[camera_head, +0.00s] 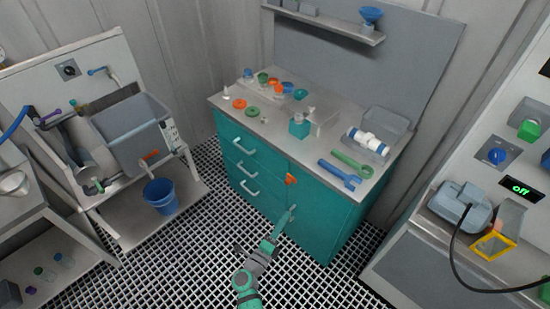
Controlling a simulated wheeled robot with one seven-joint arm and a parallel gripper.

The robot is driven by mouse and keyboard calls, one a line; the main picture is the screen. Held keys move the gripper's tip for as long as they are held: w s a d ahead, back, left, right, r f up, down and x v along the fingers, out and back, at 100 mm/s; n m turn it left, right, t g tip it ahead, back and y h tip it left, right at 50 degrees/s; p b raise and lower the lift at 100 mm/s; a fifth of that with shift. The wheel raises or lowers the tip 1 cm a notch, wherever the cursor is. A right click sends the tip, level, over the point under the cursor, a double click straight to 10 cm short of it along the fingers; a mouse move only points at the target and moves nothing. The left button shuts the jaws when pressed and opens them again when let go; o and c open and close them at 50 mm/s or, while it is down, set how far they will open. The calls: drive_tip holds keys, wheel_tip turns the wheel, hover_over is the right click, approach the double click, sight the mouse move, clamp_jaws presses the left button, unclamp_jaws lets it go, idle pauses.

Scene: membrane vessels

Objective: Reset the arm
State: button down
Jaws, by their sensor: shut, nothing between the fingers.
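My arm reaches up from the bottom middle of the head view, over the grated floor. My gripper (291,210) is at its end, in front of the teal cabinet (325,213). It looks slim and shut, with nothing seen in it. It appears below the orange handle (291,179) on the cabinet front. I cannot tell whether the gripper touches the cabinet.
The cabinet top holds a blue wrench (340,175), a green wrench (352,163), a white cylinder (368,141) and several small parts. A sink unit with a blue bucket (161,196) stands left. A control panel (520,165) stands right. The grated floor (200,250) between is open.

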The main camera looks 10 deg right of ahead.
drive_tip(key=shift+s, duration=0.1)
drive_tip(key=s+a+r+n+y, duration=0.3)
drive_tip(key=s+n, duration=0.6)
drive_tip(key=s, duration=0.3)
drive_tip(key=s+a+r+n+y, duration=0.4)
drive_tip(key=s+r+n, duration=0.3)
drive_tip(key=s, duration=0.6)
drive_tip(key=s+a+r+n+t+y, duration=0.1)
drive_tip(key=s+a+r+n+y, duration=0.2)
drive_tip(key=s+n, duration=0.8)
wheel_tip(320, 180, up, 2)
drive_tip(key=shift+s+a+r+n+y, duration=0.1)
drive_tip(key=shift+s+a+n+y, duration=0.25)
drive_tip(key=shift+s+y, duration=0.5)
drive_tip(key=shift+w+d, duration=0.1)
